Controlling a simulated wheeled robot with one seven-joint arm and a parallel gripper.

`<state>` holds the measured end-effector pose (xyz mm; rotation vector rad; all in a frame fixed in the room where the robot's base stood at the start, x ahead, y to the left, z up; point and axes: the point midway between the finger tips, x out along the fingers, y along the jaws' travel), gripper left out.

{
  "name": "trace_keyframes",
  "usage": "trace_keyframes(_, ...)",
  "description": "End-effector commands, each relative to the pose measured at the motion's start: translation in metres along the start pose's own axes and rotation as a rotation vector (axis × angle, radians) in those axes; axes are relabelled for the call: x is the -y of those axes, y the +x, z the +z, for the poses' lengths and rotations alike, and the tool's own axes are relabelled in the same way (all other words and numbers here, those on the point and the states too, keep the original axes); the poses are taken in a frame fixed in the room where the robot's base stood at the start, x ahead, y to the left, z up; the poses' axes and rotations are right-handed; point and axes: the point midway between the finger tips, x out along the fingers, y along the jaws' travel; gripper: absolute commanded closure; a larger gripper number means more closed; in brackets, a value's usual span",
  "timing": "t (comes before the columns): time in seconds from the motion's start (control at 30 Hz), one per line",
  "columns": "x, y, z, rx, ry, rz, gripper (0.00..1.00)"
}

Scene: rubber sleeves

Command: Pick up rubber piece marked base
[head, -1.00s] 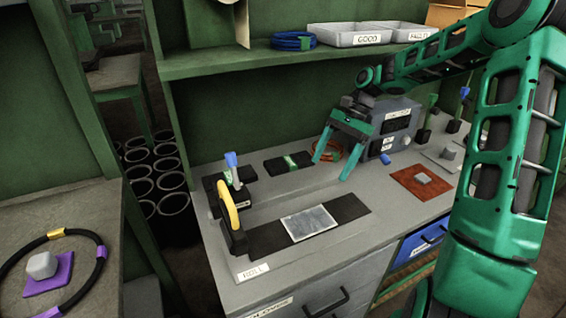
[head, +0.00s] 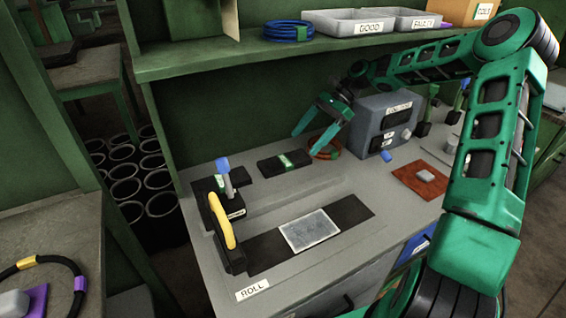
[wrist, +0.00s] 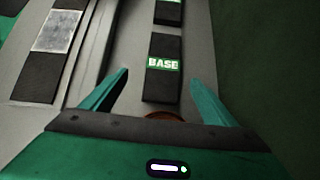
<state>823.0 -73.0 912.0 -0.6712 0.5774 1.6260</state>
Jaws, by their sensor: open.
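The rubber piece marked BASE (wrist: 164,85) is a flat black block with a green label in the wrist view. It lies on the grey bench, where the head view shows it (head: 270,167) left of the orange ring. My gripper (wrist: 160,77) is open and empty. In the wrist view its two fingers frame the near part of the block, one on each side. In the head view my gripper (head: 303,144) hangs above the bench, up and to the right of the block. I see no contact, and the exact height is hard to tell.
An orange ring (head: 326,146) lies close under my gripper. A grey control box (head: 384,122) stands to the right. A yellow-handled roller (head: 222,220) and a black strip with a grey sheet (head: 309,230) are at the front. A shelf with trays (head: 360,22) is above.

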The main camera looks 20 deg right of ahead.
Motion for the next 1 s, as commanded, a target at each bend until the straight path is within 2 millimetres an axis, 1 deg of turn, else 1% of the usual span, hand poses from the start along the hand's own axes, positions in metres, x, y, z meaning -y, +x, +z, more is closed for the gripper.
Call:
trace_keyframes(0.03,0.0,0.011,0.003,0.0,-0.005,0.007,0.2)
trace_keyframes(0.1,0.001,0.022,0.005,0.0,-0.007,0.009,0.2)
trace_keyframes(0.2,0.002,0.034,0.006,-0.001,-0.008,0.011,0.2)
trace_keyframes(0.37,0.004,0.043,0.008,-0.001,-0.01,0.011,0.2)
trace_keyframes(0.6,0.009,0.076,0.007,0.0,-0.012,0.015,0.2)
trace_keyframes(0.7,0.009,0.086,0.007,-0.001,-0.011,0.014,0.2)
trace_keyframes(0.8,0.01,0.091,0.007,-0.001,-0.011,0.011,0.2)
trace_keyframes(1.0,0.009,0.091,0.007,-0.001,-0.011,0.011,0.2)
